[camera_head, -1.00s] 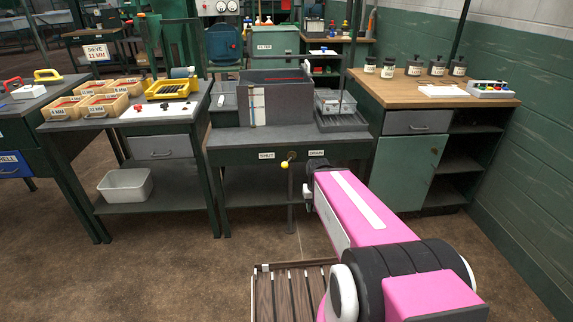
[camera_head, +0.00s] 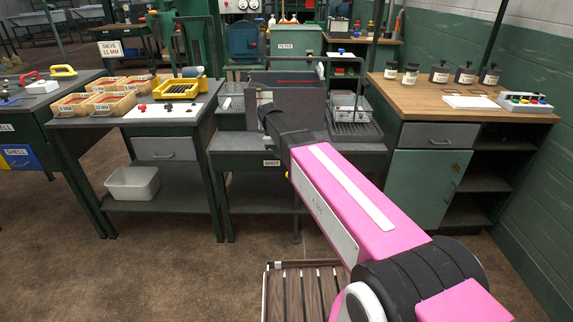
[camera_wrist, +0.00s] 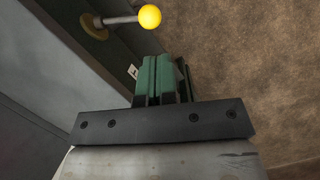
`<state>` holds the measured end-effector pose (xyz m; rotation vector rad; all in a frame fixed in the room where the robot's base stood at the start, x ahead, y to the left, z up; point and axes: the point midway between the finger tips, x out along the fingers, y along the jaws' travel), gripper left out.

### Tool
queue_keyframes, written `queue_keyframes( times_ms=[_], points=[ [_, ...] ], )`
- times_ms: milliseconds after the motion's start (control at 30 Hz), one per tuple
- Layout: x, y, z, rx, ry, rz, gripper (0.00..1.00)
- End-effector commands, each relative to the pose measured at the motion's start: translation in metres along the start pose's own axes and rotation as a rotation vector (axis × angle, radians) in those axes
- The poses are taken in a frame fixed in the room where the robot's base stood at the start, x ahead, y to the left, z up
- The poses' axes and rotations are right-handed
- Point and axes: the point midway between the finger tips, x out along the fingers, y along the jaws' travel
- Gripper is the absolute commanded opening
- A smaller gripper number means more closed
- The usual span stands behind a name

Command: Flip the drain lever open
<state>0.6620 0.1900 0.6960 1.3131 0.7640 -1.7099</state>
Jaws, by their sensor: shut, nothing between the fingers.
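The drain lever shows in the wrist view as a grey rod (camera_wrist: 120,20) with a yellow ball knob (camera_wrist: 150,16), sticking out from a round brass mount (camera_wrist: 93,27) on the bench front. My gripper (camera_wrist: 159,58) has green fingers pressed together and empty. In the wrist view the fingertips point toward the knob, with a visible gap between them. A small white label (camera_wrist: 132,72) sits beside the fingers. In the head view the "SHUT" label (camera_head: 271,163) shows on the bench front; the "OPEN" label is hidden behind my arm.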

Motion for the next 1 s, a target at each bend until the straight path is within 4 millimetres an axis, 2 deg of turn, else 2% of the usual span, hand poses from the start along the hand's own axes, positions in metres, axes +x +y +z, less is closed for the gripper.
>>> queue_keyframes(
  times_ms=[33, 200, 567, 767, 1000],
  points=[
    [-0.011, 0.003, -0.011, -0.034, -0.008, 0.005, 0.0],
    [-0.025, 0.001, -0.021, -0.094, -0.026, 0.009, 0.0],
    [-0.025, 0.0, -0.021, -0.099, -0.027, 0.008, 0.0],
    [-0.01, 0.0, -0.02, -0.098, -0.028, 0.007, 0.0],
    [0.03, 0.0, -0.019, -0.097, -0.028, 0.007, 0.0]
  ],
)
